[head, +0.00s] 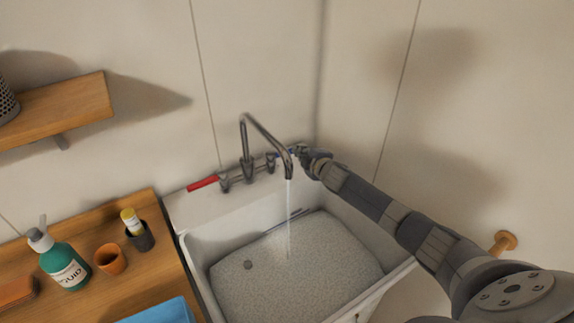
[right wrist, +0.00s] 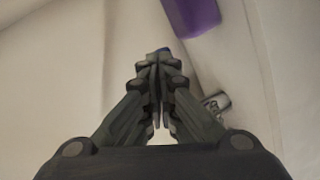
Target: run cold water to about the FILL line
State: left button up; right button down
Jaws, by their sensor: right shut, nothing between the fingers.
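The white sink (head: 190,215) stands against the wall, with a grey speckled surface inside and a round dark spot, perhaps the drain. I cannot tell the water level, and no FILL marking is readable. A thin stream of water (head: 289,215) falls from the curved metal faucet (head: 262,131). A red lever (head: 203,184) is on the faucet's left. A small bit of the blue lever (head: 291,151) shows on the right, mostly hidden by my right gripper (head: 304,158). In the right wrist view, the gripper (right wrist: 157,62) is shut and empty, with a blue bit (right wrist: 163,50) just beyond its tips.
A wooden counter (head: 160,265) at the left holds a green pump bottle (head: 65,266), an orange cup (head: 110,259), a dark cup (head: 141,238) and a blue item (head: 160,312). A shelf (head: 60,110) is above. A purple thing (right wrist: 192,14) shows in the right wrist view.

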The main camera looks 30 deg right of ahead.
jog(key=shift+w+d, duration=0.1)
jog(key=shift+w, duration=0.25)
jog(key=shift+w+d, duration=0.1)
jog(key=shift+w, duration=0.05)
dwell(0.4)
